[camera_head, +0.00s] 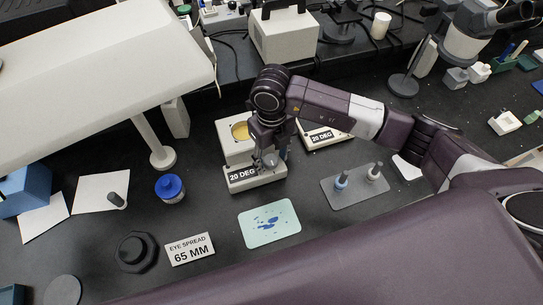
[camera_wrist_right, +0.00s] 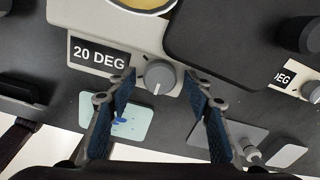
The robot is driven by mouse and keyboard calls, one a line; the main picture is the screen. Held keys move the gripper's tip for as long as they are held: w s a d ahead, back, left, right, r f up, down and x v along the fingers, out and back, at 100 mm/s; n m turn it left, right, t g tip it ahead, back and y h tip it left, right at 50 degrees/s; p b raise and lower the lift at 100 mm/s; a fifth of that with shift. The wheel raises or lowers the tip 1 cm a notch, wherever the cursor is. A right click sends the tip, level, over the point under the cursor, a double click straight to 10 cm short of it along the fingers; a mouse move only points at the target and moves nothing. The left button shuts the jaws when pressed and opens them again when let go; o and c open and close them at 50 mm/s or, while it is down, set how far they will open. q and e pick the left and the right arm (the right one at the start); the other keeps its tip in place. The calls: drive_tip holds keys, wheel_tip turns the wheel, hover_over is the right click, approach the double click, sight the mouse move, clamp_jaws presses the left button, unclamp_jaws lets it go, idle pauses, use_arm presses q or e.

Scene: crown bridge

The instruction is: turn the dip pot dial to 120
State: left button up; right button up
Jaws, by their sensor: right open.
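The dip pot (camera_head: 237,151) is a pale box with a round yellow well. Its front label reads 20 DEG, and it also shows in the right wrist view (camera_wrist_right: 140,40). Its grey dial (camera_wrist_right: 159,76) carries a white pointer line towards the bottom of the wrist picture. My right gripper (camera_wrist_right: 159,88) is open, with its blue-padded fingers on either side of the dial in that view. I cannot tell whether they touch it. In the head view the right gripper (camera_head: 268,150) partly hides the pot and dial. My left gripper is not in view.
A second unit (camera_head: 322,135) marked 20 DEG stands just right. In front lie a pale green plate with blue marks (camera_head: 270,222), a grey tray with two small posts (camera_head: 352,194), and a 65 MM sign (camera_head: 189,249). A blue-lidded jar (camera_head: 170,188) stands left.

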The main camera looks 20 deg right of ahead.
drive_tip(key=c, duration=1.2)
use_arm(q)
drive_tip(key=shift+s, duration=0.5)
use_arm(e)
drive_tip(key=shift+o, duration=0.2)
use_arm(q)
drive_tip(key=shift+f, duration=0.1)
use_arm(e)
drive_tip(key=shift+m, duration=0.3)
drive_tip(key=m+b, duration=0.1)
drive_tip(key=m, duration=0.3)
drive_tip(key=shift+a, duration=0.1)
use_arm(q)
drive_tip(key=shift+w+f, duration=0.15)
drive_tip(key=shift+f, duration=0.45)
use_arm(e)
drive_tip(key=m, duration=0.6)
drive_tip(key=shift+w+a, duration=0.1)
